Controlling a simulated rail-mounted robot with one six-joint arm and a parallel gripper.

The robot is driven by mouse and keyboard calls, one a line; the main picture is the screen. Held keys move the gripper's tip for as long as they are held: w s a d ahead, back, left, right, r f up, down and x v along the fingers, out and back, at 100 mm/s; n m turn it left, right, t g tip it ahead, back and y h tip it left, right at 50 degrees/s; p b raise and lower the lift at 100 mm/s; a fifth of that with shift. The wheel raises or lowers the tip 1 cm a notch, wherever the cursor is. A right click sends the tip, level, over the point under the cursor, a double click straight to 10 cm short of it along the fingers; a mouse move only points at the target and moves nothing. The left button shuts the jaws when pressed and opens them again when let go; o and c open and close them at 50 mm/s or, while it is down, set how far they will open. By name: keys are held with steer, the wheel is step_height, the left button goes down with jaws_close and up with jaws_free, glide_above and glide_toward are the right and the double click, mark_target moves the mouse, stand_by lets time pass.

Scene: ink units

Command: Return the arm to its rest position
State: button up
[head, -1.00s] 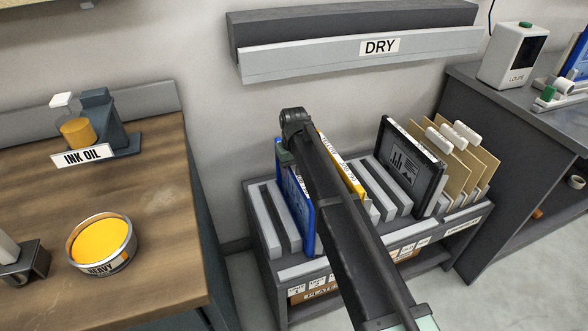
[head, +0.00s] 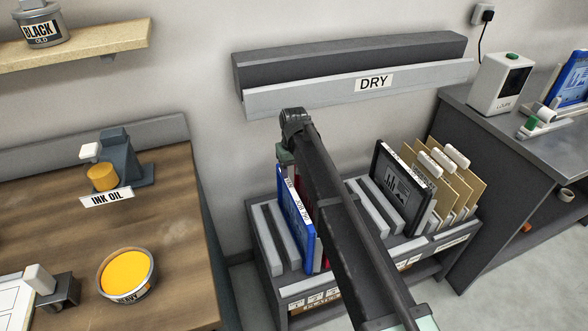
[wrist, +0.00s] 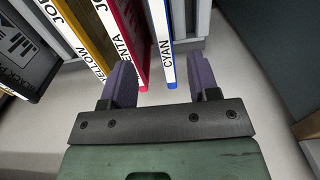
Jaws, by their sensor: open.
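My arm (head: 340,220) reaches over the plate rack (head: 275,298). In the head view its links hide most of my gripper. In the wrist view my gripper (wrist: 161,72) has its two purple fingers apart. The end of the cyan plate (wrist: 168,50) shows between the fingers, with the magenta plate (wrist: 133,35) close to the left finger. I cannot tell if either plate is touched. The yellow plate (wrist: 80,38) and the black plate (wrist: 25,60) stand further left. In the head view the blue-framed cyan plate (head: 295,222) stands upright in the rack.
The grey DRY rail (head: 420,82) is on the wall behind my arm. A wooden bench (head: 185,245) with a can of orange ink (head: 127,272) is left. A black-framed screen (head: 400,190) and several tan boards (head: 458,185) stand right in the rack, before a grey counter (head: 545,150).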

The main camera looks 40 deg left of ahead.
step_height(320, 180, up, 3)
steer(key=shift+r+p, duration=0.2)
steer(key=shift+p, duration=0.85)
steer(key=s+d+m, duration=0.2)
steer(key=d+m, duration=0.1)
steer(key=d, duration=1.7)
steer(key=s+d+m, duration=0.3)
steer(key=d+m, duration=0.1)
steer(key=d, duration=1.7)
steer(key=s+d+m, duration=0.3)
steer(key=d+m, duration=0.1)
steer(key=d, duration=1.6)
steer(key=shift+s+d+r, duration=0.2)
steer(key=shift+s+d, duration=0.05)
steer(key=shift+d, duration=0.15)
